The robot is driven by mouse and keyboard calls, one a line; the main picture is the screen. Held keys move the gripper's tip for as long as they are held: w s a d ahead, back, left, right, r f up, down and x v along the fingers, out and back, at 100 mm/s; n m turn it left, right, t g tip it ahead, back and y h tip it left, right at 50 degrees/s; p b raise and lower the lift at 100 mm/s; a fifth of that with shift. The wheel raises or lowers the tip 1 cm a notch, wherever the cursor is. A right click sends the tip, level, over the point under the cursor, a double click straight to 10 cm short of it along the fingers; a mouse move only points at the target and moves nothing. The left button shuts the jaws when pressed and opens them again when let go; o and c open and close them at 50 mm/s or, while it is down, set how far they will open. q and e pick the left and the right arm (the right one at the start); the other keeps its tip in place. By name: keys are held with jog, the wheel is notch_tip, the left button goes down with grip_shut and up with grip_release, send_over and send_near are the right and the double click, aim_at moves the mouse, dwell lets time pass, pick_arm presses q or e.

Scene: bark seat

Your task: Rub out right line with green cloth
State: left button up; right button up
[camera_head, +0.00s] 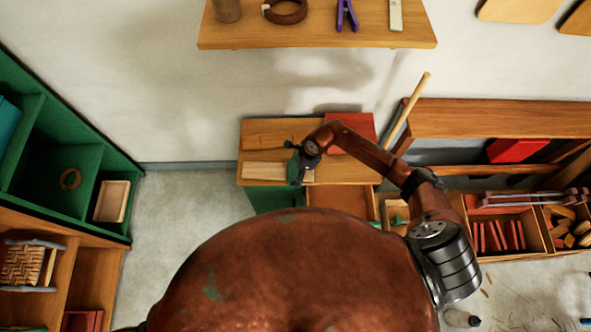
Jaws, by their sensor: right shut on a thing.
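My right gripper (299,166) points down over the small wooden bench top (247,134), at the right part of a pale board (262,170). It is shut on the green cloth (292,171), of which only a small green patch shows beside the dark fingers. The cloth is at the board's surface or just above it; I cannot tell which. The right line is not discernible; the gripper and cloth cover that part of the board. My left gripper is not in view.
A red box (351,128) stands on the bench behind my right forearm. A wooden shelf (318,32) with small items hangs above. Green shelving (88,160) stands at the left. Trays of wooden pieces (505,234) and a leaning stick (407,110) are at the right.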

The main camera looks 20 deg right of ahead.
jog(key=shift+w+d+f+b, duration=0.15)
jog(key=shift+w+d+b, duration=0.2)
jog(key=shift+w, duration=0.2)
jog(key=shift+w+d+f+b, duration=0.2)
jog(key=shift+w+b, duration=0.2)
jog(key=shift+w, duration=0.15)
jog(key=shift+s+a+r+p, duration=0.1)
jog(key=shift+s+p, duration=0.2)
jog(key=shift+s, duration=0.1)
jog(key=shift+s+a+r+p, duration=0.1)
jog(key=shift+s+p, duration=0.15)
jog(key=shift+s, duration=0.15)
jog(key=shift+s+a+f+p, duration=0.1)
jog(key=shift+s+a+p, duration=0.25)
jog(key=shift+s, duration=0.45)
jog(key=shift+w+r+p, duration=0.2)
jog(key=shift+r+p, duration=1.85)
jog(key=shift+r, duration=1.15)
jog(key=shift+r, duration=0.1)
